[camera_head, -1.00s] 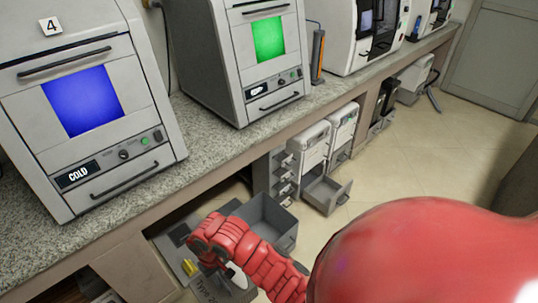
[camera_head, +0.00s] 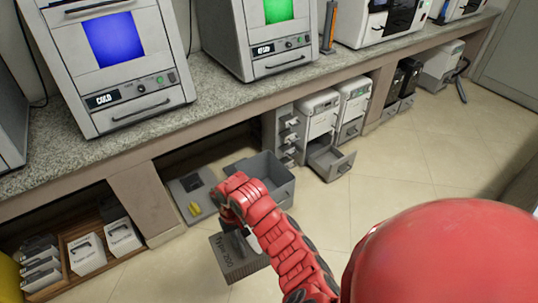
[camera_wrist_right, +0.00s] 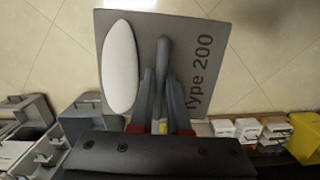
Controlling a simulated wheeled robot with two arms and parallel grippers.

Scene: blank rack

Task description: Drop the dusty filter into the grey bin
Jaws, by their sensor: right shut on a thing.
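The filter is a dark grey flat panel marked "Type 200" (camera_head: 238,264), with a handle and a white oval patch. It also shows in the wrist view (camera_wrist_right: 205,28), where its face fills the upper middle. My right gripper (camera_head: 236,226) is shut on its handle; in the wrist view the fingers (camera_wrist_right: 161,105) close around that handle. The filter hangs in front of the counter. The grey bin (camera_head: 282,191) is an open box on the floor just behind and to the right of my gripper. My left gripper is not in view.
Wooden shelving (camera_head: 75,240) with several white and grey filters stands at left. An open grey drawer (camera_head: 331,162) juts out at right. The counter edge overhangs behind; the tiled floor ahead is clear.

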